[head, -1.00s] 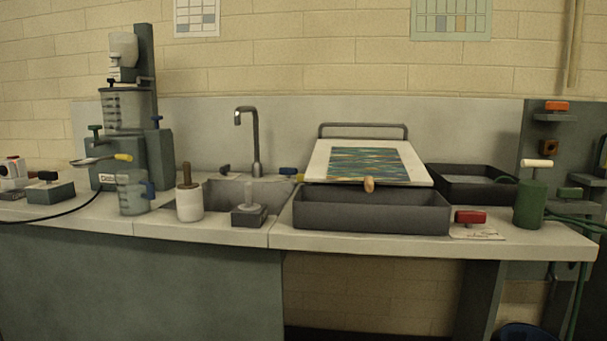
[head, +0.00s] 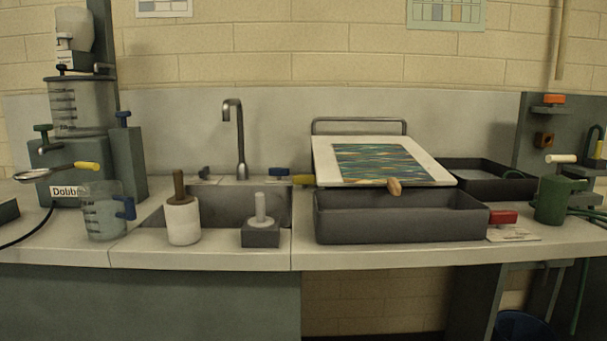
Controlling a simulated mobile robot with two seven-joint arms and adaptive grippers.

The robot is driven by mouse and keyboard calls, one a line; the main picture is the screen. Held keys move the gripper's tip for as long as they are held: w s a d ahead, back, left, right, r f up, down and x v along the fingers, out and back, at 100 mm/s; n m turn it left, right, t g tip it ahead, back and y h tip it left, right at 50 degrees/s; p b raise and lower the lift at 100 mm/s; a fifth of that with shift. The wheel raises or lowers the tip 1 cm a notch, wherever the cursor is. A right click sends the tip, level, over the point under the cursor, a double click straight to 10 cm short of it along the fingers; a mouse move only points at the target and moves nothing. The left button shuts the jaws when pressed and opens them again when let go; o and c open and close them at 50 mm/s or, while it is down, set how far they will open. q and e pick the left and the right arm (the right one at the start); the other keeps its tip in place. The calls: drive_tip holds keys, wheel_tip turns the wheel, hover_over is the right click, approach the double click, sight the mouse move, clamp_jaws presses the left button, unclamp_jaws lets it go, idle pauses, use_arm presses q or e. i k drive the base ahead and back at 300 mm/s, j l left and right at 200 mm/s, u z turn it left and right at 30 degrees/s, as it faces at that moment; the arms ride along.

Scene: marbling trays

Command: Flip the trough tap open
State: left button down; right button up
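A grey gooseneck faucet (head: 239,140) stands behind the sunken sink (head: 225,202). A small dark lever (head: 204,172) is at its left foot. A blue handle (head: 279,171) sits at the sink's back right corner, with a yellow piece (head: 303,180) close to its right. I cannot tell which of these is the trough tap, or whether it is open. A dark rectangular trough (head: 400,224) stands right of the sink. No water shows at the faucet's mouth. Neither of my grippers is in view.
A white brush pot (head: 183,222) and a grey block with a peg (head: 261,236) stand at the sink's front. A measuring jug (head: 103,218) is left. A marbled sheet (head: 375,162) lies on a tilted board behind the trough. A green can (head: 552,202) stands right.

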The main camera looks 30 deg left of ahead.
sight(304, 180)
drive_tip(key=j+z, duration=0.2)
drive_tip(key=j, duration=0.3)
drive_tip(key=k+j+z, duration=0.2)
drive_tip(key=j, duration=0.3)
drive_tip(key=j+z, duration=0.2)
drive_tip(key=j, duration=0.3)
